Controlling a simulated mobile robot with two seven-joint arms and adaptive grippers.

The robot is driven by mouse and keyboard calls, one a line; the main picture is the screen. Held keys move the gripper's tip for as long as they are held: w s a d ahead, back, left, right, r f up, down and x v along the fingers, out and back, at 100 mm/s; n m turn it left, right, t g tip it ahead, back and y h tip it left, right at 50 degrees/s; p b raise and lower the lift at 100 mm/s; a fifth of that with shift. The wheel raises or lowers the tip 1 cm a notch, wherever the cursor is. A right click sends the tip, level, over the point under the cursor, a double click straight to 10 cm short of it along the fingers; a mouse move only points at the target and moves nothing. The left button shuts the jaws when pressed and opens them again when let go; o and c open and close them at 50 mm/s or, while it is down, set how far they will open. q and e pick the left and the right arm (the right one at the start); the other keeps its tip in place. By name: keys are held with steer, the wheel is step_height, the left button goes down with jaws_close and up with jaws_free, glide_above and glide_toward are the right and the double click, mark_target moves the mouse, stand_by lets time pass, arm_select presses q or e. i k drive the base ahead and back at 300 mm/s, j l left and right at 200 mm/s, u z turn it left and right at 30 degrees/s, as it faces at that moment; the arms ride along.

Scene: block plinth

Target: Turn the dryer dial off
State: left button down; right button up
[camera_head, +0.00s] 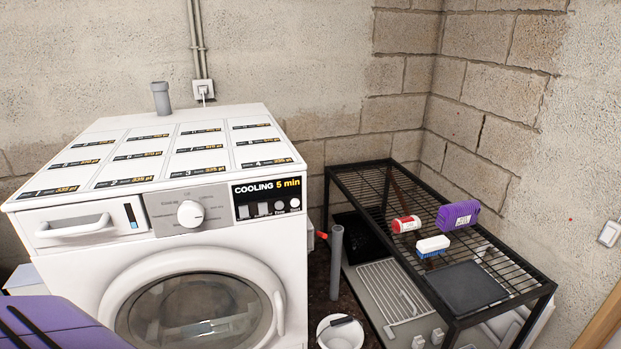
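The white dryer (75,272) stands at the left against the wall, its round glass door (193,308) facing me and looking closed. Its white round dial (190,213) sits on a grey panel in the middle of the front strip. The small print around the dial and the way it points are too small to read surely. Right of it, a black display (268,197) reads "COOLING 5 min". Nothing touches the dial. Neither of my grippers is in view.
A black wire rack (452,308) at the right holds a purple box (458,215), a red-and-white can (406,224) and a brush (432,246). A grey pipe (336,262) and a white bowl (341,334) stand between dryer and rack. A purple shape (62,324) covers the lower left corner.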

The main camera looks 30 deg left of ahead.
mark_target(191, 213)
steer(key=k+j+u, duration=0.45)
steer(key=j+u, duration=0.25)
steer(key=j, duration=0.15)
steer(key=k+j+u, duration=0.2)
steer(key=j, duration=0.15)
steer(key=k+j+u, duration=0.1)
steer(key=j+u, duration=0.15)
steer(key=j, duration=0.1)
